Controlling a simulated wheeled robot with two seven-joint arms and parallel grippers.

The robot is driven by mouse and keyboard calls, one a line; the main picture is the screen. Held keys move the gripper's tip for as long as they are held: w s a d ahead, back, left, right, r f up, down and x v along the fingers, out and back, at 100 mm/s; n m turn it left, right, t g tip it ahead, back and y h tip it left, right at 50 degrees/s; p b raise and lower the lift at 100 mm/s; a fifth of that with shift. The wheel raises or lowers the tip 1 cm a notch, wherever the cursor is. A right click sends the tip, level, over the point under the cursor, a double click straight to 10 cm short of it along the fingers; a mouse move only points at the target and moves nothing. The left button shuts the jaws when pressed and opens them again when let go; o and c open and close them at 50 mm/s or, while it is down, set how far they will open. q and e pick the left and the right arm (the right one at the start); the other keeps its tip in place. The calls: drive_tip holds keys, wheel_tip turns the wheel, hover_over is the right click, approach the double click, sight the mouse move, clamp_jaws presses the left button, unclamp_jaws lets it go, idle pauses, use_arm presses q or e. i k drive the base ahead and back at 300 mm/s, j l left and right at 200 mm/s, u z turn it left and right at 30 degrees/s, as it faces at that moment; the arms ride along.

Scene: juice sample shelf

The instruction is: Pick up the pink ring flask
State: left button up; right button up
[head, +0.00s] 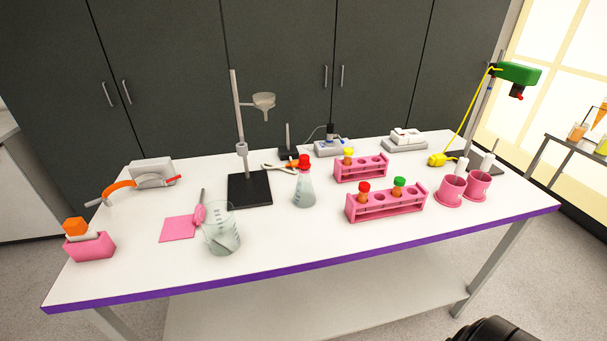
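A clear conical flask (304,190) with a red top stands upright near the middle of the white table. It is the only flask on this table, and I cannot make out a separate pink ring on it. A clear glass beaker (221,232) stands to its left, nearer the front edge. Neither of my grippers shows in the head view. A dark rounded part at the bottom right edge looks like part of my own body. Nothing touches the flask from my side.
A black-based stand (249,188) rises left of the flask. Pink tube racks (385,205) (360,170) hold capped tubes to its right, with pink cups (452,190) beyond. A pink block (90,247) sits far left. The table front between beaker and near rack is clear.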

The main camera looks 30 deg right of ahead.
sight(305, 196)
drive_tip(key=l+z, duration=0.2)
drive_tip(key=z, duration=0.25)
drive_tip(key=k+l+z, duration=0.1)
drive_tip(key=z, duration=0.4)
drive_tip(key=l+z, duration=0.3)
drive_tip(key=z, duration=0.15)
drive_tip(key=l+z, duration=0.2)
drive_tip(key=z, duration=0.3)
